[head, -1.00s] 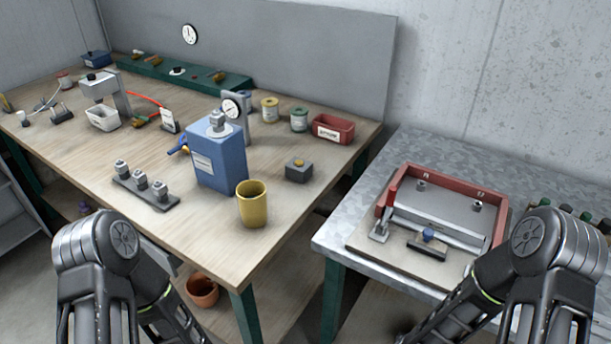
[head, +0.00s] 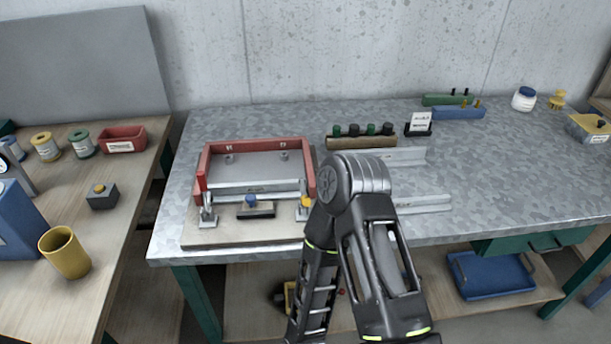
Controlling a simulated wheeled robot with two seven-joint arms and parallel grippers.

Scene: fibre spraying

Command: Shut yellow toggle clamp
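A fixture with a red frame (head: 258,146) and a grey plate inside stands on a pale base board on the metal table. A toggle clamp with a red handle (head: 202,182) stands at its front left corner, handle upright. At the front right corner is the yellow toggle clamp (head: 303,208); only a small yellow part and some metal show, and my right arm hides part of its surroundings. I cannot tell its handle position. My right arm is in front of the table, but its gripper is not visible. My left gripper is out of view.
A block with blue knob (head: 254,208) sits at the fixture's front. Right of it are a holder with green knobs (head: 361,141) and metal angle strips (head: 424,204). The metal table (head: 500,170) has free room at right. A wooden bench with a yellow cup (head: 65,253) stands left.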

